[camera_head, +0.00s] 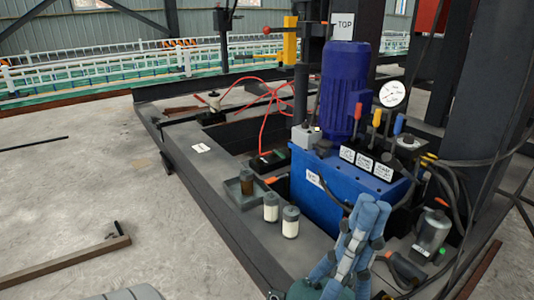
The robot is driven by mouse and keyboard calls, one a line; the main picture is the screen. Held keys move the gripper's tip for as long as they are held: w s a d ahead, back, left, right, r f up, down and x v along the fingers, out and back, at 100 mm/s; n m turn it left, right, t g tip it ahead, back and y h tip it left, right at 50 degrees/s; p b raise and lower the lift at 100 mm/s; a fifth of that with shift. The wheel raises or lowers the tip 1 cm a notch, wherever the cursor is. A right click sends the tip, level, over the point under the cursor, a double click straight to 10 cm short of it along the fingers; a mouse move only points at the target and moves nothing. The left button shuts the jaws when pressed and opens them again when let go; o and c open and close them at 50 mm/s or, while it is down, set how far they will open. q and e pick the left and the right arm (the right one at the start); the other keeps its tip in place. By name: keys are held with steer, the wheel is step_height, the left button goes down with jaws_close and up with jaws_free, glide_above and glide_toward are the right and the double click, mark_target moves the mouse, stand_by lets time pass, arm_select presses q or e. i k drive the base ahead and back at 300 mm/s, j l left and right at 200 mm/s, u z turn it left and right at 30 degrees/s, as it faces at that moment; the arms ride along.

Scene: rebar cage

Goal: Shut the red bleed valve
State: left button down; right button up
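A blue hydraulic power unit (330,192) stands on the dark frame at right of centre, with a dark blue motor (347,85) on top. A red-handled lever (358,111) stands upright beside a yellow lever (376,117) and a blue lever (398,125). I cannot tell which red handle is the bleed valve. My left gripper (373,206) points upward in front of the unit's lower right, below the levers and apart from them. Its finger gap is unclear. My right gripper is not seen.
A round white gauge (392,94) sits behind the levers. Black hoses (455,185) run down the right side. A dark column (487,90) closes off the right.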

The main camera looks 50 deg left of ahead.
mark_target(263, 155)
steer(key=i+j+u, duration=0.1)
steer(key=j, duration=0.3)
steer(key=i+j+u, duration=0.1)
steer(key=j, duration=0.3)
steer(key=i+j+u, duration=0.1)
steer(key=j, duration=0.35)
steer(key=i+j+u, duration=0.1)
steer(key=j, duration=0.25)
steer(key=i+j+u, duration=0.1)
steer(key=j, duration=0.3)
